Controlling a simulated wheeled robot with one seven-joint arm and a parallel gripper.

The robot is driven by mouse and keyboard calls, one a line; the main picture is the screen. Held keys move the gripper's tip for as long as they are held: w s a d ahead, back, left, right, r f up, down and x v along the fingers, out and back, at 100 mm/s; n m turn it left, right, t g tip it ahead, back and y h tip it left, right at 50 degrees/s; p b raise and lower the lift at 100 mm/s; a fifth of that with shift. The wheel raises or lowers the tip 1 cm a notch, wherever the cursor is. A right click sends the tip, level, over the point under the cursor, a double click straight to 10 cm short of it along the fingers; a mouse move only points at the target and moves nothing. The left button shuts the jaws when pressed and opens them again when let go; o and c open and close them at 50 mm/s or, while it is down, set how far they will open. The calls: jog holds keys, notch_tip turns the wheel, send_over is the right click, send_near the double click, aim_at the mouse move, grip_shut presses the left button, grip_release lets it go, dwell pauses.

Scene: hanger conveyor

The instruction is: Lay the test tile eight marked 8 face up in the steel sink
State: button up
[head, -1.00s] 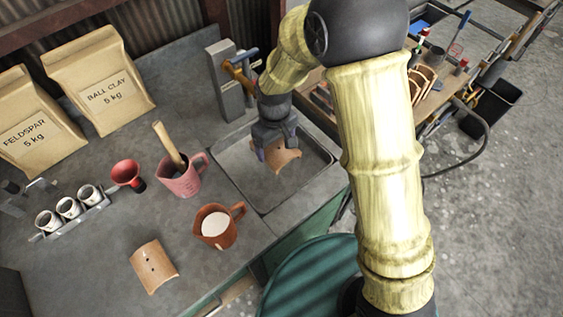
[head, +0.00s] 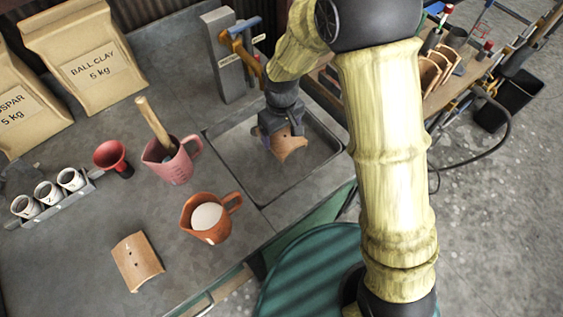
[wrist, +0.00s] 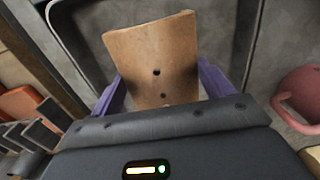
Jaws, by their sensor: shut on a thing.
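My gripper (head: 283,138) is shut on a curved tan tile (head: 289,147) with small dark holes. In the wrist view, the purple fingers of my gripper (wrist: 160,92) hold the tile (wrist: 155,50) by its two side edges. The tile is over the steel sink (head: 225,165), inside its rim as seen from the head. I cannot tell whether it touches the sink floor. No number 8 can be made out on it. The sink rim also shows in the wrist view (wrist: 62,30).
A similar curved tile (head: 137,262) lies on the counter. An orange jug with white liquid (head: 207,222) and a pink jug with a wooden tool (head: 170,163) stand left of the sink. A red funnel (head: 112,156) is farther left.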

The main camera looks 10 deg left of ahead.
jog(key=shift+f, duration=0.4)
jog(key=shift+f, duration=3.1)
jog(key=shift+f+p, duration=0.35)
jog(key=shift+f, duration=1.55)
jog(key=shift+f, duration=0.15)
jog(key=o, duration=1.2)
